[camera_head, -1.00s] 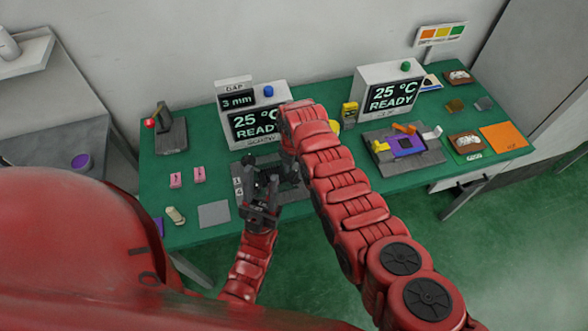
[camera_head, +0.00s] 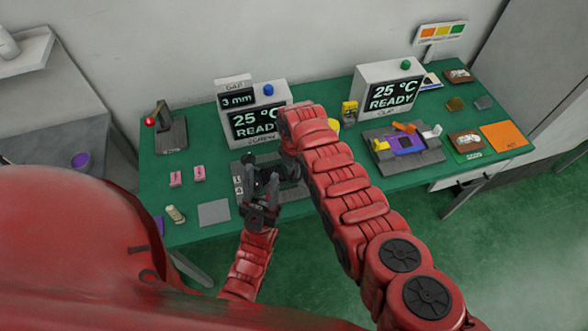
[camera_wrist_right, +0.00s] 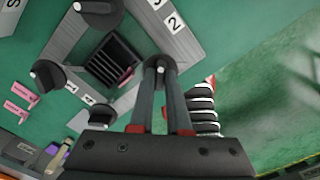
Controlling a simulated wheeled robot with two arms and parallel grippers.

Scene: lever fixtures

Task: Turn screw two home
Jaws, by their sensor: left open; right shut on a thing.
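The screw fixture (camera_head: 236,197) is a grey plate with black knobs around a dark slotted centre; it also fills the right wrist view (camera_wrist_right: 186,48). In that view the screw two knob (camera_wrist_right: 160,64) sits near the label 2. My right gripper (camera_wrist_right: 161,72) is shut on this knob, its two fingers covering part of it. Other knobs stand free (camera_wrist_right: 47,76). In the head view my right arm hides much of the fixture's right side. My left gripper (camera_head: 262,205) is open at the fixture's near left edge.
A display (camera_head: 256,122) reading 25 °C READY stands behind the fixture, with a 3 mm gap readout. Pink tags (camera_head: 176,179) and a grey pad (camera_head: 214,213) lie to the left. A second fixture (camera_head: 405,160) and display (camera_head: 392,94) stand to the right.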

